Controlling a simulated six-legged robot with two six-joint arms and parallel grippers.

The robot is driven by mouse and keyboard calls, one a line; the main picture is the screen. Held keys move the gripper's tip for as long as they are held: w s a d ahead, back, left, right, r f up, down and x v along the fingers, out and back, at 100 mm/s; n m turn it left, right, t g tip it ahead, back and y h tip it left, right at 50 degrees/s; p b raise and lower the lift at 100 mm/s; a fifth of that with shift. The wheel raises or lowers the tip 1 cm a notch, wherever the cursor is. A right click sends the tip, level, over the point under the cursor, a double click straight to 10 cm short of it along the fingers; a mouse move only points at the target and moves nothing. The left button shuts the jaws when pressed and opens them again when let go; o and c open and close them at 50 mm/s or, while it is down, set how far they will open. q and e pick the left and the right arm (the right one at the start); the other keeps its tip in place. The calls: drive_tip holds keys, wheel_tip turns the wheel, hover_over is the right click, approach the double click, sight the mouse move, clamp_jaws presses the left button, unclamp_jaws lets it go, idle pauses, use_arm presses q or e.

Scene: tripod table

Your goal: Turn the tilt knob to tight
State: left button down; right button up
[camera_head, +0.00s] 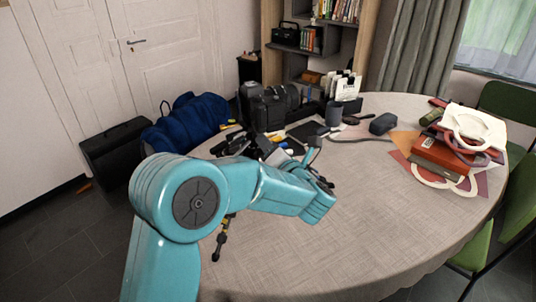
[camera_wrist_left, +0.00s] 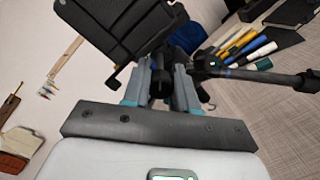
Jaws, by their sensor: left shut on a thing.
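A black tripod lies on the table, partly behind my left arm in the head view; one of its legs (camera_head: 222,238) hangs below the arm. In the left wrist view the tripod head shows as a dark ribbed plate (camera_wrist_left: 120,28) at the upper left. A black handle or arm (camera_wrist_left: 255,75) runs from it to the right. My left gripper (camera_wrist_left: 163,88) is shut on a small dark part at the head, which appears to be the tilt knob; the fingers mostly hide it. In the head view the left gripper (camera_head: 322,184) is mostly hidden by its own wrist. My right gripper is not in view.
Several pens (camera_wrist_left: 245,48) lie close to the tripod. The front of the round table (camera_head: 380,230) is clear.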

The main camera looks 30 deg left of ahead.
use_arm(q)
drive_tip(key=shift+f+m+b, duration=0.1)
drive_tip(key=shift+m+b, duration=0.2)
drive_tip(key=shift+m, duration=0.7)
drive_tip(key=m, duration=0.2)
drive_tip(key=shift+m, duration=0.3)
drive_tip(key=m, duration=0.4)
drive_tip(key=shift+m, duration=0.4)
drive_tip(key=c, duration=0.9)
unclamp_jaws()
